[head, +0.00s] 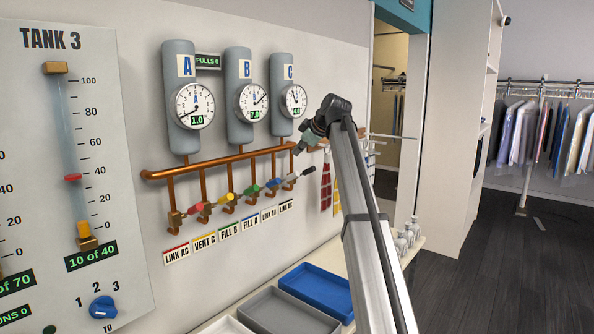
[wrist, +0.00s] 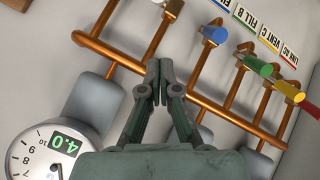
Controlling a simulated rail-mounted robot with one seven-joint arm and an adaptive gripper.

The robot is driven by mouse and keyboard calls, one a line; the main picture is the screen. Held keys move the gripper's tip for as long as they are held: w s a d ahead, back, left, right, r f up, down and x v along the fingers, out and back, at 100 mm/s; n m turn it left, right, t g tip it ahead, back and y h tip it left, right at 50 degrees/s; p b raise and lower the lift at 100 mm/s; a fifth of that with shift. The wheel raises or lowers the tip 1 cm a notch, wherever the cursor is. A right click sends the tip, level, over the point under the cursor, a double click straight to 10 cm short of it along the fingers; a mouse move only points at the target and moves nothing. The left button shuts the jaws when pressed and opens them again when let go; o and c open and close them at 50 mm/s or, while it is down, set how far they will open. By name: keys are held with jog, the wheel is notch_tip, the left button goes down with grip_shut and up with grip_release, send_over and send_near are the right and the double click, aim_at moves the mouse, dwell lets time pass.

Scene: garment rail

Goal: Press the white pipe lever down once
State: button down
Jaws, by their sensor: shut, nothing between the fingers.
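The white pipe lever (head: 291,178) sticks out from the lower copper pipes, between the blue lever (head: 272,183) and the black lever (head: 308,171). In the wrist view a pale lever end (wrist: 174,6), likely the white one, shows at the top edge, partly cut off. My gripper (head: 299,151) is above the white lever, near the horizontal copper pipe, apart from the lever. In the wrist view my gripper (wrist: 160,68) has its fingertips together and empty, in front of the pipes.
Green (head: 250,190), yellow (head: 225,198) and red (head: 197,207) levers continue the row leftward. Gauges A (head: 195,105), B (head: 253,102) and C (head: 293,101) hang above the pipe. A blue tray (head: 318,290) and a grey tray (head: 285,315) lie below.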

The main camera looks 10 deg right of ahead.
jog(key=shift+s+a+r, duration=0.15)
jog(key=shift+a+r, duration=0.2)
jog(key=shift+r, duration=0.2)
jog(key=p, duration=0.3)
send_over(288, 178)
jog(key=s+a, duration=0.2)
notch_tip(288, 178, down, 6)
jog(key=shift+w+d+f+p, duration=0.1)
jog(key=shift+d+f+p, duration=0.3)
jog(key=shift+d+f, duration=0.45)
jog(key=shift+w+d+f+p, duration=0.1)
jog(key=shift+d+f+p, duration=0.4)
jog(key=shift+f, duration=0.4)
jog(key=shift+s+f+b, duration=0.1)
jog(key=shift+b, duration=0.2)
